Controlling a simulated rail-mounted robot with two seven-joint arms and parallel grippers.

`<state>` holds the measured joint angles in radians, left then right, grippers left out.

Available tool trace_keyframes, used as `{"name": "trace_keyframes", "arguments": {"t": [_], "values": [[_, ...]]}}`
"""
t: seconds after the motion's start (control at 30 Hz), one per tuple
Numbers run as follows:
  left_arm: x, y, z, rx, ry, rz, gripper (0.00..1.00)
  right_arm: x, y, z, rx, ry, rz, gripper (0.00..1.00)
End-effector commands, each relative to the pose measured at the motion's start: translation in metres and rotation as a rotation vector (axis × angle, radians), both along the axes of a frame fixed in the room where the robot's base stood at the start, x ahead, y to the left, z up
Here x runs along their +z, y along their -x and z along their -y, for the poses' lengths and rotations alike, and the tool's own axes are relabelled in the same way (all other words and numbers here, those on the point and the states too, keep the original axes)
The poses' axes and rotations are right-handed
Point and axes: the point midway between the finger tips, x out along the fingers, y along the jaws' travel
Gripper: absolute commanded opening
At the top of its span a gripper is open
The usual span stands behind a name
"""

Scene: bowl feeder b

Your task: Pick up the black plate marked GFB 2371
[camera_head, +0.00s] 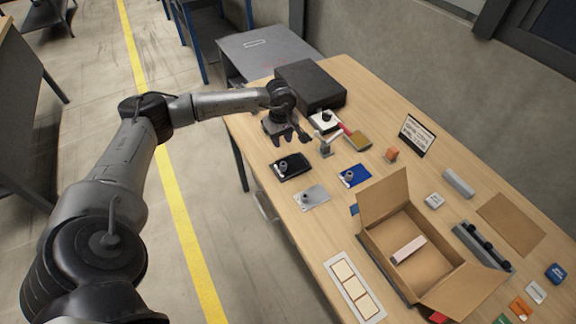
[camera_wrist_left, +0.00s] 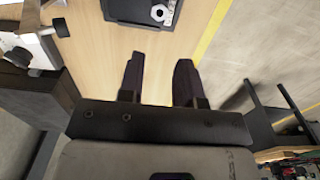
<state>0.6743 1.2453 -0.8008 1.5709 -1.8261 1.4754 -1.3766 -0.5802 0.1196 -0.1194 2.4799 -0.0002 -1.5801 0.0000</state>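A black plate (camera_head: 300,165) with a small metal knob lies on the wooden table near its left edge; its marking is too small to read. It also shows at the top of the left wrist view (camera_wrist_left: 119,12), partly cut off. My left gripper (camera_head: 286,139) is above the table, behind the black plate in the head view, and apart from it. In the left wrist view its two fingers (camera_wrist_left: 158,78) are spread with nothing between them. My right gripper is not in view.
A blue plate (camera_head: 356,179) and a silver plate (camera_head: 314,199) lie close to the black one. A small metal stand (camera_head: 325,146) is right of the gripper. A dark box (camera_head: 310,84) stands behind it. An open cardboard box (camera_head: 385,205) is to the right.

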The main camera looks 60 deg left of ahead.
Motion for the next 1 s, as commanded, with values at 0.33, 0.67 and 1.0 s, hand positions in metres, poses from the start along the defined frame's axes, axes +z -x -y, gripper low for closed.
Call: {"name": "trace_keyframes", "arguments": {"t": [0.33, 0.67, 1.0], "values": [[-0.059, 0.000, 0.001, -0.004, 0.003, -0.002, 0.32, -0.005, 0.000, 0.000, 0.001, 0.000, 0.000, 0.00], [-0.079, 0.000, 0.001, -0.004, 0.002, 0.001, 0.32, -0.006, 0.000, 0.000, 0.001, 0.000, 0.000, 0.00], [-0.109, -0.001, 0.005, -0.003, 0.003, 0.000, 0.32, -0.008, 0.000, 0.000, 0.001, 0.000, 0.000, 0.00]]}}
